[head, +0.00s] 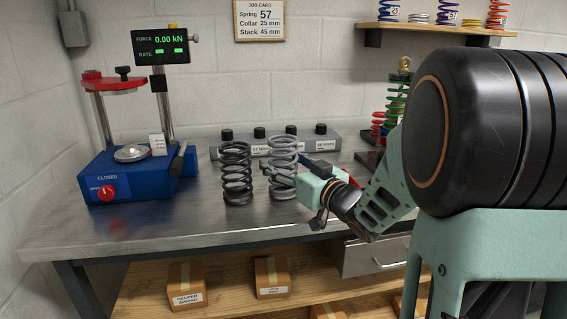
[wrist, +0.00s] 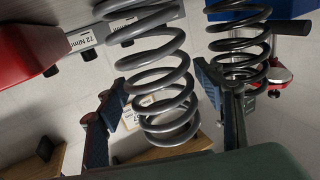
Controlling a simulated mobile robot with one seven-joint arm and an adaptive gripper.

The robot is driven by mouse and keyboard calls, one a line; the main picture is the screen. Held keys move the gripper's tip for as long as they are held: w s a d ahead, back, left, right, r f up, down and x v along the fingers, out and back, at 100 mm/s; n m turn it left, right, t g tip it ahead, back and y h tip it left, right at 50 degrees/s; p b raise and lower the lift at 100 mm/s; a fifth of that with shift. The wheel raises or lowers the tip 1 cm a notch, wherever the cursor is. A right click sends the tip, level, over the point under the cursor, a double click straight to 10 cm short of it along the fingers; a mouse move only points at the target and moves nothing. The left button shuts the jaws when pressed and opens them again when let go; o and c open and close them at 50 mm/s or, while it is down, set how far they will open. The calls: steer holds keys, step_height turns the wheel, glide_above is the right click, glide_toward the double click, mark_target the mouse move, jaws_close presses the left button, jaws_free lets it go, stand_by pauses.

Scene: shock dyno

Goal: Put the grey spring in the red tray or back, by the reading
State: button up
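The grey spring (head: 284,152) stands upright on the bench, to the right of a darker black spring (head: 237,175). My gripper (head: 287,178) is low at the grey spring from the right. In the wrist view the grey spring (wrist: 155,62) stands between the two spread fingers of my gripper (wrist: 165,105), with no clear grip on it. A red, tray-like object (wrist: 28,45) shows at the upper left of the wrist view; its inside is out of view. In the head view my arm hides most of that area. The display (head: 163,45) reads 0.00 kN.
A blue press (head: 130,178) marked CLOSED stands at left. A grey rack (head: 237,142) with black knobs and labels is behind the springs. Small coloured springs (head: 396,98) stand behind my arm. The job card (head: 259,20) lists Spring 57. The bench front (head: 190,215) is clear.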

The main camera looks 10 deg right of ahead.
steer(key=shift+o, duration=0.4)
steer(key=shift+r, duration=0.1)
steer(key=shift+r, duration=0.25)
steer(key=p+v, duration=0.2)
steer(key=v, duration=1)
steer(key=shift+f, duration=0.2)
